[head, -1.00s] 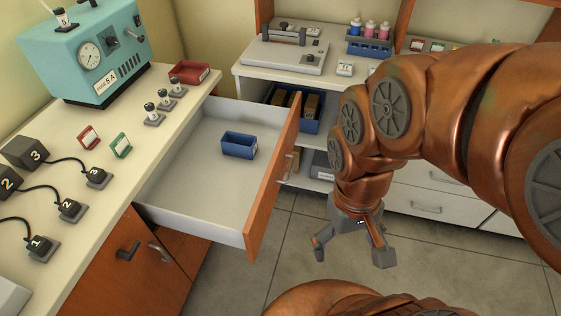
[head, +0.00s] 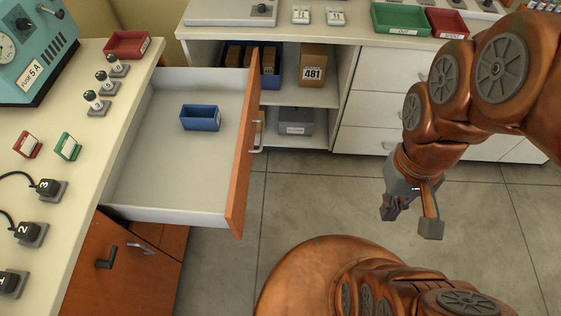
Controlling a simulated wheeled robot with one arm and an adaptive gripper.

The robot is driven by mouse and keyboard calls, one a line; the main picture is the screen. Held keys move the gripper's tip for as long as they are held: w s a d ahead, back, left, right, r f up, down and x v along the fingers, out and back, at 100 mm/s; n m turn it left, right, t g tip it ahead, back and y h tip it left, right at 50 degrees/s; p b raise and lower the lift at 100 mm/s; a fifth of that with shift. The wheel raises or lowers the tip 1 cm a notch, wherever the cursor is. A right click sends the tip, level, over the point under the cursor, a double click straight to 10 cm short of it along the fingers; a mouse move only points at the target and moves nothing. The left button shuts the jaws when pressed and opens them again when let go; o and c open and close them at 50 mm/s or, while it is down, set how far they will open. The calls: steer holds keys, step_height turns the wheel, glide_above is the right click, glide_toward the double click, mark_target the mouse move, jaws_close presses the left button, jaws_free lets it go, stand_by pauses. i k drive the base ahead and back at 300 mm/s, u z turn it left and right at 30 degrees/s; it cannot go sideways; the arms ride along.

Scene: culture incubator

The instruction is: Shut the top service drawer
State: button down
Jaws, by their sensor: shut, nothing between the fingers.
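The top service drawer (head: 165,213) stands pulled far out of the bench at the left in the head view. It has a white inside, an orange-brown front (head: 242,150) and a pale bar handle (head: 258,131) on the outer face. A small blue bin (head: 200,118) lies inside it. My gripper (head: 411,216) hangs to the right of the drawer front, over the floor, well apart from the handle. It is shut and holds nothing.
A shelf unit at the back holds a box marked 481 (head: 313,69). White drawers (head: 375,110) stand behind my arm. Tiled floor (head: 310,195) lies clear between drawer and gripper.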

mark_target(162, 171)
steer(key=z, duration=0.15)
steer(key=k, duration=1.1)
steer(key=u, duration=1.4)
steer(key=i, duration=0.5)
steer(key=u, duration=0.05)
